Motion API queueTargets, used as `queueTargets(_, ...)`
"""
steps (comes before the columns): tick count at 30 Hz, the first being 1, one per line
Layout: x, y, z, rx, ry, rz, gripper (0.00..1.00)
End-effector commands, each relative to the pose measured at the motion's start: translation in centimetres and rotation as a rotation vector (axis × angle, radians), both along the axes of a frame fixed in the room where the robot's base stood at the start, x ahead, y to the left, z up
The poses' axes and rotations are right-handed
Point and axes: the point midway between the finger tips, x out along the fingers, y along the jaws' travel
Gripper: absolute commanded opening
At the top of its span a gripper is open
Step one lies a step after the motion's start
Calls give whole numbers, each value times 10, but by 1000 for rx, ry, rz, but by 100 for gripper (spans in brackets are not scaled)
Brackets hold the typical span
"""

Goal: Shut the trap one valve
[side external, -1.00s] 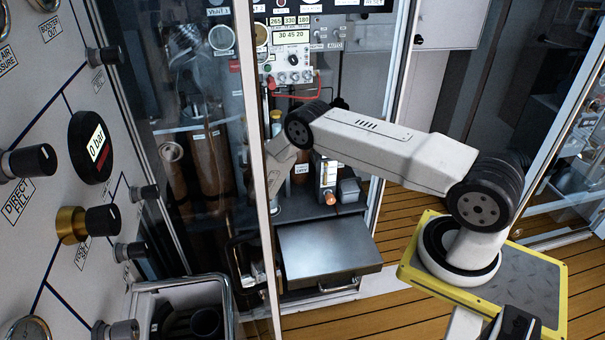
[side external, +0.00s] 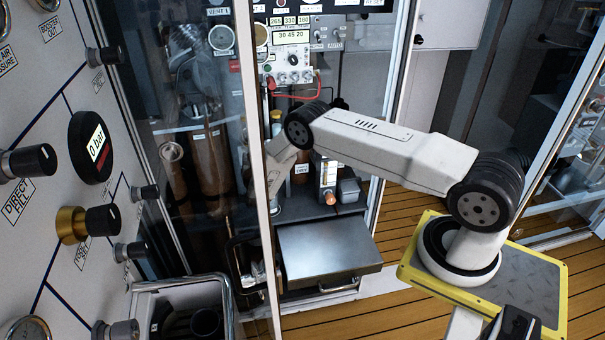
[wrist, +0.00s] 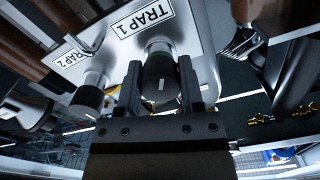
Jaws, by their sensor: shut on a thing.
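In the wrist view, the trap one valve is a dark round knob (wrist: 160,62) with a short white mark, on a pale panel under the TRAP 1 label (wrist: 143,24). My gripper (wrist: 160,80) has one dark finger on each side of the knob and is shut on it. The knob's white mark runs roughly along the fingers. In the side external view, the end of my arm goes behind the white upright of the glass door, and the knob cannot be made out there.
A second dark knob (wrist: 90,96) sits close by on the left, under the TRAP 2 label (wrist: 70,59). Brown pipes and dark fittings crowd both sides. In the side external view, a glass door's white upright (side external: 258,110) stands near my arm, and a metal drawer box (side external: 328,250) is below.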

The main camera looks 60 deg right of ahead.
Motion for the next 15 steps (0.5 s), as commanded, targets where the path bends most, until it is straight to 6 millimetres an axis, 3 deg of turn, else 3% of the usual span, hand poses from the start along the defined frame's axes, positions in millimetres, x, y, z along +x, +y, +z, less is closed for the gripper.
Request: queueTargets(15,0,0,-1,74,-71,0,0)
